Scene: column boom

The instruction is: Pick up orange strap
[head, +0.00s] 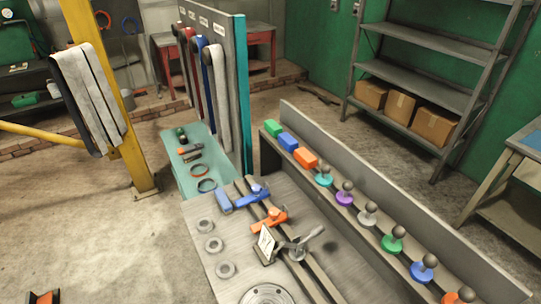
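I see no strap that is clearly orange. On the upright grey panel (232,75) hang a red strap (184,65), a blue strap (199,70) and a light grey strap (218,95), with a dark one at the far end. Neither of my grippers is in view.
A grey workbench (225,240) holds blue and orange clamps, grey rings and a rail of colored knobs (394,240). The yellow column (108,70) stands at left. Shelves with cardboard boxes (400,105) stand at right. Floor at left is mostly clear; a small orange-and-dark thing (43,297) is cut off below.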

